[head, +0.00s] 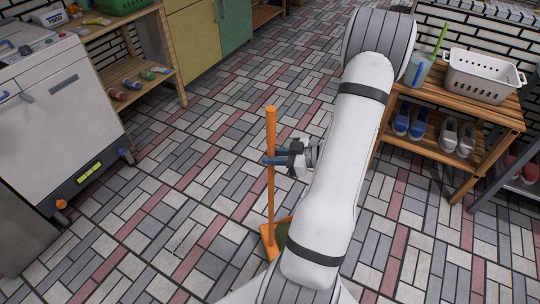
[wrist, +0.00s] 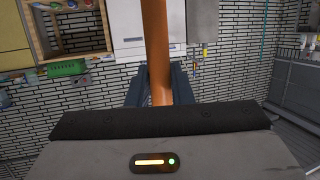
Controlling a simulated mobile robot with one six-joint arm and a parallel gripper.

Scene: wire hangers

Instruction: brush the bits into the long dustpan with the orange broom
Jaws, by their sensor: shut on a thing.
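The orange broom (head: 270,180) stands upright on the tiled floor in the head view. Its handle also shows in the wrist view (wrist: 155,45), running up between the fingers. My gripper (head: 270,160) is shut around the handle, a little above its middle; in the wrist view the dark fingers (wrist: 160,88) lie on either side of it. The broom's orange foot (head: 268,243) is low in the head view, with a dark green part beside it, partly hidden by my arm. I cannot make out the bits or the long dustpan.
A white machine (head: 60,110) stands at the left. A wooden shelf (head: 135,70) with bottles is behind it. The floor left of the broom is clear.

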